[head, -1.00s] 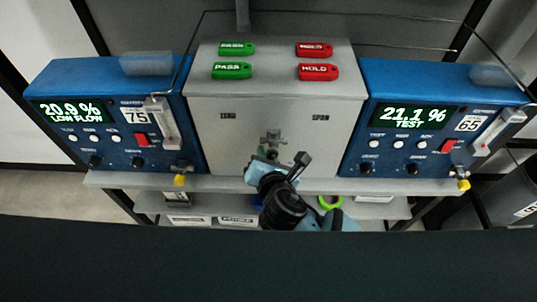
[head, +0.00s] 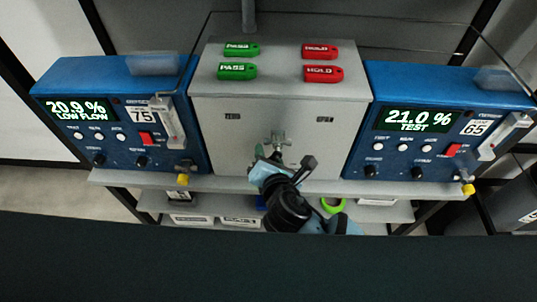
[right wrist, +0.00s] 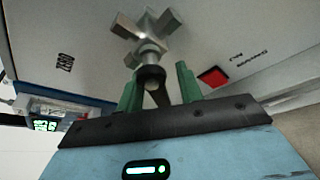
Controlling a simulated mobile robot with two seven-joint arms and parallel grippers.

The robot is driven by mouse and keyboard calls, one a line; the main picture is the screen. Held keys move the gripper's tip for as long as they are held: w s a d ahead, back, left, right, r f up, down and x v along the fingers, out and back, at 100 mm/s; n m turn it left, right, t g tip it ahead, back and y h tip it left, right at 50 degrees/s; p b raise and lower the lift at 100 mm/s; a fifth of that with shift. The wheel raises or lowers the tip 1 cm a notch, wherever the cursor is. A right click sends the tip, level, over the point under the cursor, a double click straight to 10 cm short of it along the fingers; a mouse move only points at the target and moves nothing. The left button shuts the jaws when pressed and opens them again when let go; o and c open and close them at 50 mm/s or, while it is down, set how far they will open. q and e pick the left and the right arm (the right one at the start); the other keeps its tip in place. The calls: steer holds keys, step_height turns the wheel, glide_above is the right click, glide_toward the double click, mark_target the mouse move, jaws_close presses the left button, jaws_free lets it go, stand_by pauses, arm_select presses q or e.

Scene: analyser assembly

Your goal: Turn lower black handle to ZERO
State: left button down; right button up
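The valve (head: 276,142) sits on the front of the grey box between the two analysers. In the right wrist view its metal cross-shaped knob (right wrist: 147,40) is above, and the lower black handle (right wrist: 152,78) is below it, pointing down toward my gripper. The ZERO label (right wrist: 65,67) is to the left of the knob. My right gripper (head: 264,157) is at the valve from below. In the wrist view its green fingers (right wrist: 158,84) stand apart with the black handle between them. A gap shows on the right side; contact on the left is unclear. My left gripper is not in view.
Blue analysers stand left (head: 120,110) and right (head: 430,115), reading 20.9 % LOW FLOW and 21.0 % TEST. Green PASS tags (head: 238,71) and red HOLD tags (head: 323,74) lie on the box top. A shelf edge (head: 130,181) runs below.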

steer(key=v, duration=0.7)
steer(key=shift+s+r, duration=0.15)
steer(key=shift+s, duration=0.2)
